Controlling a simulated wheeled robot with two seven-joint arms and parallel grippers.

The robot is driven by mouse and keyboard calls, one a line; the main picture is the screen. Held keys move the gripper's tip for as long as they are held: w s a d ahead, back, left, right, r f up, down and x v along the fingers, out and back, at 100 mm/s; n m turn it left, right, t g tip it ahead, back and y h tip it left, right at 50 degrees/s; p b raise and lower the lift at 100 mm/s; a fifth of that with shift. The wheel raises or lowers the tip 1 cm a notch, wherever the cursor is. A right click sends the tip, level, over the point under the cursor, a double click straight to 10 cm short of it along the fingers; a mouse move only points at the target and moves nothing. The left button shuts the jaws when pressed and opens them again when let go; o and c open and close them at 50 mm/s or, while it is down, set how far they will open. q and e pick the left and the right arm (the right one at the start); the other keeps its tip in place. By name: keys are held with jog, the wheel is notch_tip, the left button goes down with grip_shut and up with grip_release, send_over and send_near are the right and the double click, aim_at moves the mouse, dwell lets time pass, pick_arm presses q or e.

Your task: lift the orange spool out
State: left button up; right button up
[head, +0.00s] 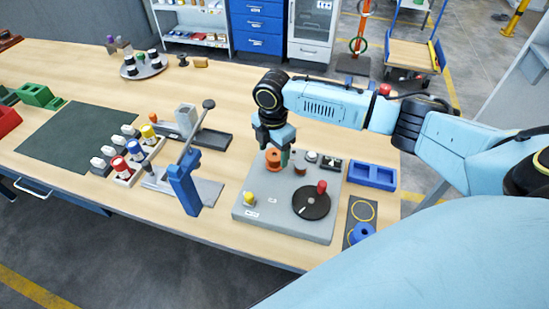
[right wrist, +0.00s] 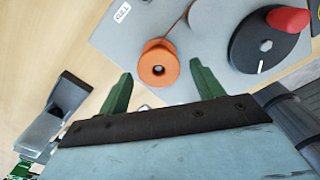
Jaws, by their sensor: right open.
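The orange spool (head: 273,158) sits at the back left of a grey machine plate (head: 255,212), standing upright on its post. It also shows in the right wrist view (right wrist: 158,66), its centre hole facing the camera. My left gripper does not show.
A black disc with a red knob (head: 312,203) and a yellow button (head: 249,198) are on the plate. A blue tray (head: 372,176) and a blue spool (head: 361,232) lie to its right. A blue upright lever stand (head: 184,182) stands to its left.

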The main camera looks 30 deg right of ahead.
aim_at(273, 157)
jog(key=shift+f, duration=1.15)
jog(key=c, duration=1.1)
jog(key=shift+o, duration=0.2)
jog(key=shift+r, duration=5.05)
